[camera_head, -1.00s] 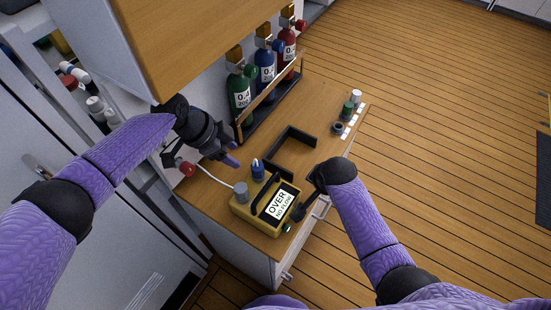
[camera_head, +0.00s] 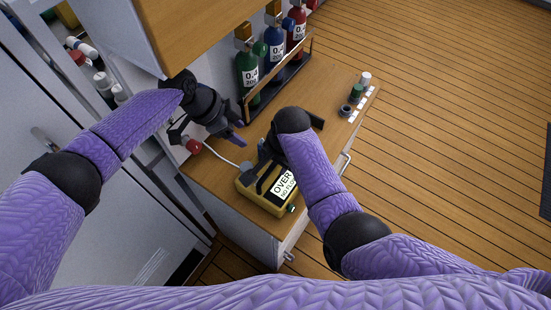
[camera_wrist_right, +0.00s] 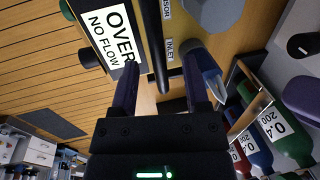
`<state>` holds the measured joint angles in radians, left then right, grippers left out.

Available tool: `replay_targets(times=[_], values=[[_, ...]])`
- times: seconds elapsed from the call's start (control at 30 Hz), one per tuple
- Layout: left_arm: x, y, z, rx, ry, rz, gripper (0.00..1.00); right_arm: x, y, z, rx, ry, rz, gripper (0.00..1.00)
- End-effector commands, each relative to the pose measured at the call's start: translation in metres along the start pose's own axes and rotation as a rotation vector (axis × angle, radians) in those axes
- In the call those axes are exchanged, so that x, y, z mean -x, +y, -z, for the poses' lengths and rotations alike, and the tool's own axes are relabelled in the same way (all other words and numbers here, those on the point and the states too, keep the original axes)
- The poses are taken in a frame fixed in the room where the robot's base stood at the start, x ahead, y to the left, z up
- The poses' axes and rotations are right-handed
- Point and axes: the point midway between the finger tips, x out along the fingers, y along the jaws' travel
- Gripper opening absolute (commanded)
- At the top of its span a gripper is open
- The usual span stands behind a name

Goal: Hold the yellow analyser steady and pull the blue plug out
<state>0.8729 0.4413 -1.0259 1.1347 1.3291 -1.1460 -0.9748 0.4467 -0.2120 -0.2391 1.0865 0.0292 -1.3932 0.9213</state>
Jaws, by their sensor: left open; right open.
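The yellow analyser (camera_head: 247,187) stands on the wooden counter, its screen reading "OVER NO FLOW". Its screen (camera_wrist_right: 112,35) and black handle bar (camera_wrist_right: 152,45) show in the right wrist view. My right gripper (camera_head: 268,160) is over the analyser and hides the blue plug in the head view. In the right wrist view my right gripper (camera_wrist_right: 162,85) is open, with the handle bar between its fingers. The blue plug (camera_wrist_right: 208,80) is beside its right-hand finger, near the "INLET" label; contact is unclear. My left gripper (camera_head: 212,142) is open and empty, up-left of the analyser.
A grey connector (camera_head: 246,167) on the analyser joins a white cable leading toward a red knob (camera_head: 193,146). Green, blue and red cylinders (camera_head: 275,52) stand in a rack behind. Small caps (camera_head: 357,90) sit at the counter's right end. An overhead cabinet (camera_head: 185,30) hangs above.

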Motion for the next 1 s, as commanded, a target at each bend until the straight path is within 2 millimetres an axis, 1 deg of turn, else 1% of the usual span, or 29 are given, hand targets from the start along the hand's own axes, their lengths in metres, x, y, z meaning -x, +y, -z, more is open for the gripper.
replay_targets(times=[0.2,0.37,0.4,0.5,1.0], values=[[0.0001,0.0,0.0,0.0,0.0,0.0,0.59,-0.0007,0.0001,-0.0001,0.0,0.0,0.0,0.6],[0.0,0.0,0.0,0.0,0.0,0.0,0.59,-0.0006,0.0001,-0.0001,0.0,0.0,0.0,0.26],[0.0,0.0,0.0,0.0,0.0,0.0,0.59,-0.0006,0.0001,-0.0001,0.0,0.0,0.0,0.18],[0.0,0.0,0.0,0.0,0.0,0.0,0.59,-0.0005,0.0002,-0.0001,0.0,0.0,0.0,0.0],[0.0001,0.0,0.0,0.0,0.0,0.0,0.59,-0.0005,0.0002,-0.0001,0.0,-0.001,0.0,0.0]])
